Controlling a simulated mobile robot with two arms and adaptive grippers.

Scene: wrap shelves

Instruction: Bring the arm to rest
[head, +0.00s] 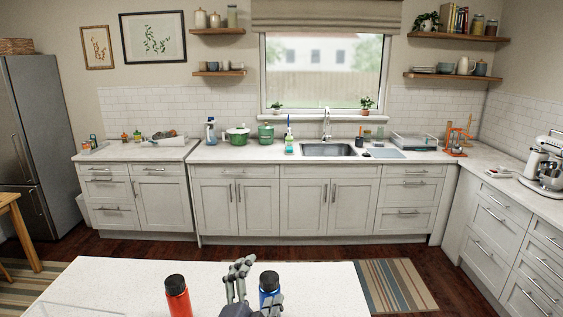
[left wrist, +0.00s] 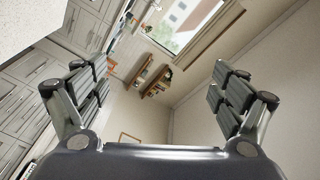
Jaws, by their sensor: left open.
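My left gripper (head: 250,284) is at the bottom middle of the head view, over the near white counter. In the left wrist view its fingers (left wrist: 160,85) are spread wide with nothing between them. That view is tilted and looks past the fingers at the far wall, window and shelves. A blue bottle (head: 268,281) with a dark cap stands just right of the gripper, partly covered by its fingers. I cannot tell whether they touch. My right gripper is not in view.
A red bottle (head: 177,295) with a black cap stands left of the gripper on the near white counter (head: 115,283). Free floor (head: 300,250) separates it from the back cabinets. The back counter (head: 230,155) carries green pots (head: 238,136), a sink (head: 328,149) and a dish rack (head: 414,141).

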